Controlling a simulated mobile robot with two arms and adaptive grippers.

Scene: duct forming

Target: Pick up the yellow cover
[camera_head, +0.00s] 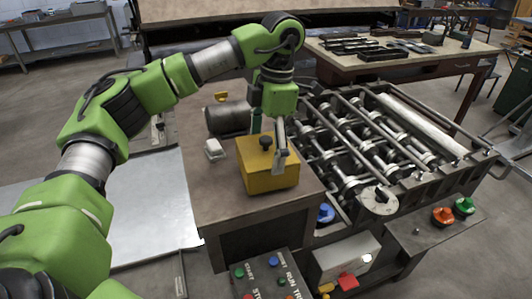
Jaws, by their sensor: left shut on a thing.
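The yellow cover (270,178) is a box shape with a black knob on top. It is at the front right part of the brown work surface (205,182), upright. My left gripper (279,152) comes down from above and is shut on the cover at its right side, beside the knob. The arm and the cover hide part of the fingers. I cannot tell whether the cover's base touches the surface. My right gripper is not in view.
A machine with several rollers (372,140) stands close on the right. A dark cylindrical motor (228,117) and a small white object (214,149) are behind and left of the cover. A control box with buttons (268,276) is in front. A metal sheet (150,205) lies left.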

